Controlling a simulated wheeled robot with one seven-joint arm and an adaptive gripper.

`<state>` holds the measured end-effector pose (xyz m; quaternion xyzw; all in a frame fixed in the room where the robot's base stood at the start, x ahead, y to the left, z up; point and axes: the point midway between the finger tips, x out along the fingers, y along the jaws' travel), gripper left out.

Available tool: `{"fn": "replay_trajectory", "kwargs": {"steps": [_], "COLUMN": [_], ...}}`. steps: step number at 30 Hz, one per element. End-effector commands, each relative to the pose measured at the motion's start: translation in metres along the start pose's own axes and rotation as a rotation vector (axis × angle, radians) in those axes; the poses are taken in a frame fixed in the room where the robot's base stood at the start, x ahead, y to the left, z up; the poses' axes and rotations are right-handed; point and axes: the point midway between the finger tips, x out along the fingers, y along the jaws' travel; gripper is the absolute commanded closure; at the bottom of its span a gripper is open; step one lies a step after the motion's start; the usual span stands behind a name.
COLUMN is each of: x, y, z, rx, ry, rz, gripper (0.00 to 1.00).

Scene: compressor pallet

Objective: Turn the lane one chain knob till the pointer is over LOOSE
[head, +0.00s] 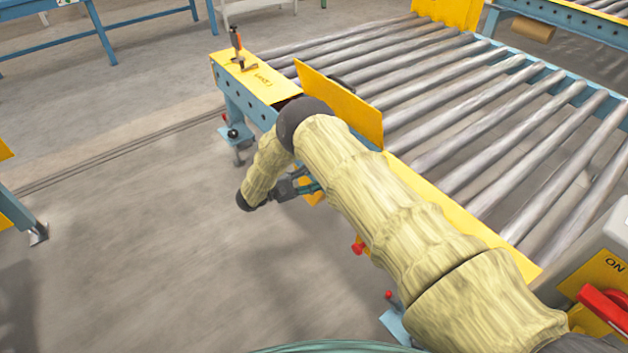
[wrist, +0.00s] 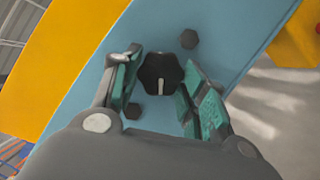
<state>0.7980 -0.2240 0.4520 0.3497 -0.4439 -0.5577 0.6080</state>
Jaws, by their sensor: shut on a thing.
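The chain knob (wrist: 158,68) is a dark, lobed knob on the blue side rail (wrist: 105,78) in the wrist view. A short white pointer mark (wrist: 161,87) on it points toward the bottom of that picture. My gripper (wrist: 160,92) has its teal pads on either side of the knob and is shut on it. In the head view my gripper (head: 308,188) is beside the conveyor's side, partly behind my arm, and the knob is hidden there. No LOOSE lettering shows in either view.
Dark bolt heads (wrist: 189,39) sit near the knob on the rail. An upright yellow panel (head: 340,103) stands beside the rollers (head: 450,110), above my forearm. A red switch (head: 605,305) marked ON is at lower right. The floor to the left is open.

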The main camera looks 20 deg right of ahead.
Motion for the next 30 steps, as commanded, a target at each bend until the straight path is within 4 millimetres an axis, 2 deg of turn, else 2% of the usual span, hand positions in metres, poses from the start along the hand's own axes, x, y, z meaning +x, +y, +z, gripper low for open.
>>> {"fn": "replay_trajectory", "kwargs": {"steps": [9, 26, 27, 30], "x": [-0.0003, 0.0002, 0.0002, 0.0001], "y": [-0.0040, -0.0039, -0.0039, -0.0036], "z": [0.0005, 0.0008, 0.0008, 0.0006], "rx": [-0.124, -0.151, -0.151, -0.150], "ry": [0.000, 0.000, 0.000, 0.001], "rz": [0.049, 0.060, 0.060, 0.060], "gripper": [0.81, 0.81, 0.54, 0.36]}}
